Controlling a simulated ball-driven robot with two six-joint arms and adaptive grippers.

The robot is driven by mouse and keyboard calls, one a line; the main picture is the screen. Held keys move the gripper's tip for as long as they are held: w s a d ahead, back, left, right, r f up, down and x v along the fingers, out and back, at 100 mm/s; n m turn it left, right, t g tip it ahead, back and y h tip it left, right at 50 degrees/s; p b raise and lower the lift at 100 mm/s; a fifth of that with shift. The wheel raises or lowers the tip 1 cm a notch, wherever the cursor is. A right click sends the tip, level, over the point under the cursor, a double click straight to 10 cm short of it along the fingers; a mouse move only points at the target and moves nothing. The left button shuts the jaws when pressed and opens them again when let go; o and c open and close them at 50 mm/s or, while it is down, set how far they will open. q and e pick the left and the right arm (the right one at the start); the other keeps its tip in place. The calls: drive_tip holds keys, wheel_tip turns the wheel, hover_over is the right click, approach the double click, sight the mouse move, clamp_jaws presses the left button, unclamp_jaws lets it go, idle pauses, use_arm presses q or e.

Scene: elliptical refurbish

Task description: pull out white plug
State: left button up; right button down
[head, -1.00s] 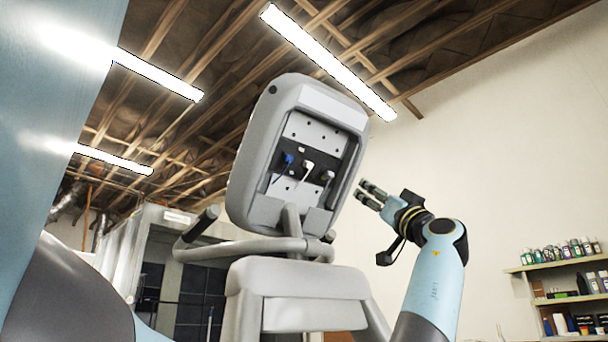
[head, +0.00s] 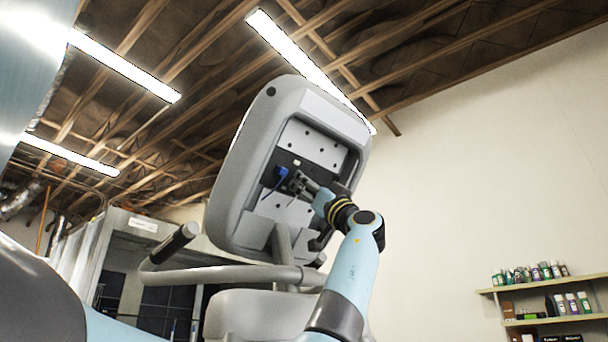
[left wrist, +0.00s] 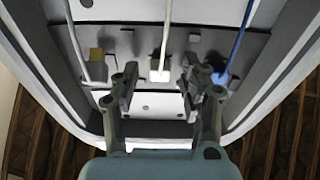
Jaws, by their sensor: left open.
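The white plug (left wrist: 160,74) sits in the dark socket strip (left wrist: 175,48) on the back of a grey console, with a white cable leading from it. In the left wrist view it stands between the two spread fingers of my left gripper (left wrist: 158,88), with gaps on both sides. In the head view my left gripper (head: 302,184) is at the console's recess and hides the white plug. A blue plug (left wrist: 221,77) is close beside one finger. My right gripper is not in view.
Another plug with a pale cable, yellowish-grey (left wrist: 96,58), is on the strip's other side. The recess rim of the console (head: 345,122) surrounds the sockets closely. A handlebar (head: 215,276) is below. A shelf with bottles (head: 545,284) stands far right.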

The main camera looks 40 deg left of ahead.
use_arm(q)
drive_tip(key=shift+x, duration=0.85)
drive_tip(key=shift+d, duration=0.1)
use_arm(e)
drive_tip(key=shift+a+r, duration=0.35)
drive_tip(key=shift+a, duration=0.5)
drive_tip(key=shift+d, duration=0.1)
use_arm(q)
drive_tip(key=shift+c, duration=0.5)
clamp_jaws()
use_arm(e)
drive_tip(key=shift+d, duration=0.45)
